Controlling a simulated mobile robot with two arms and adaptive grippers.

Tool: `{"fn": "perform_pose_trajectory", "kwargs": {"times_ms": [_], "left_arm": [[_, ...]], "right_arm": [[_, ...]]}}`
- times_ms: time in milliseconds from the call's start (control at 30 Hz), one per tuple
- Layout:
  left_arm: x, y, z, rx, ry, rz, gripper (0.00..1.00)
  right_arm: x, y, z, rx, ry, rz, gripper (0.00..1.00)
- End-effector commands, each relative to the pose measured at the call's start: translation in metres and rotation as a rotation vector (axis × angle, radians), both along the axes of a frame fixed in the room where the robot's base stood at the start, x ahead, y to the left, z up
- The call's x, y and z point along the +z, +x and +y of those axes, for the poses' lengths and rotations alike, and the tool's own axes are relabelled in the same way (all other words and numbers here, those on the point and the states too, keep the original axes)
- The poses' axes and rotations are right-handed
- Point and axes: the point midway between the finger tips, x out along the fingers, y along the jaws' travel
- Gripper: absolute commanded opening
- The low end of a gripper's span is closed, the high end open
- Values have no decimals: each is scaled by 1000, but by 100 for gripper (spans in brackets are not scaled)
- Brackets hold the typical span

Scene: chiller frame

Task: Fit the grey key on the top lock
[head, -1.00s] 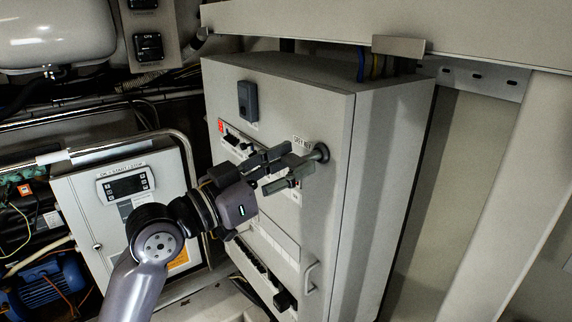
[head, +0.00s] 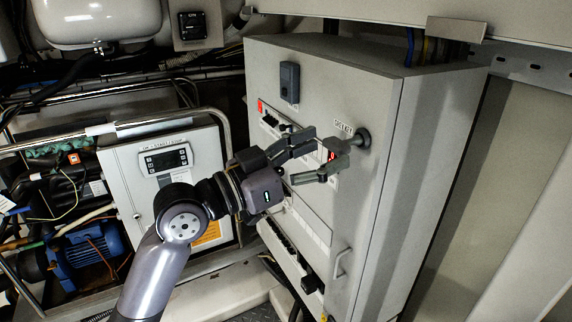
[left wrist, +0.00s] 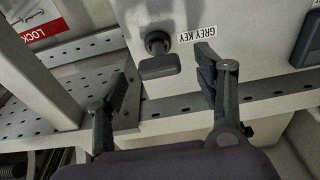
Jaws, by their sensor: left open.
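The grey key (head: 341,146) sits on a dark round stud (head: 363,138) at the upper right of the cabinet front, by its white label. In the left wrist view the key (left wrist: 158,66) hangs at top centre, beside the upside-down "GREY KEY" label (left wrist: 197,35). My left gripper (head: 318,155) is open right in front of the key. In the left wrist view its fingers (left wrist: 163,72) stand apart on either side of the key, with gaps. I cannot tell which part is the top lock. My right gripper is out of view.
The grey cabinet (head: 430,170) has a dark blue box (head: 289,82) at its top and a handle (head: 340,264) low down. A smaller controller box (head: 166,160) and a pipe rail stand to the left. A beam (head: 380,22) runs above.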

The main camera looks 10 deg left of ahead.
Motion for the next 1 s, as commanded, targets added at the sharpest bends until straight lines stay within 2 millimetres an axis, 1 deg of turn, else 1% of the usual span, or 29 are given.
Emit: {"fn": "perform_pose_trajectory", "kwargs": {"times_ms": [100,200,300,433,533,700,933,1000], "left_arm": [[-6,-15,22,3,6,1,63],[-9,-28,40,3,5,2,63],[-11,-39,53,1,5,1,63],[-14,-49,68,2,2,3,63],[-14,-54,73,0,0,1,63],[-14,-56,77,-1,0,0,63],[-14,-56,77,0,0,0,63],[-18,-51,78,10,-3,9,63]], "right_arm": [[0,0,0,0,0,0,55],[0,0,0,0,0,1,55],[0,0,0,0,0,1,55],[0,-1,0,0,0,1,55],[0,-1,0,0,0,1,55],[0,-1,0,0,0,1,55],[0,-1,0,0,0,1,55],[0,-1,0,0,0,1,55]]}}
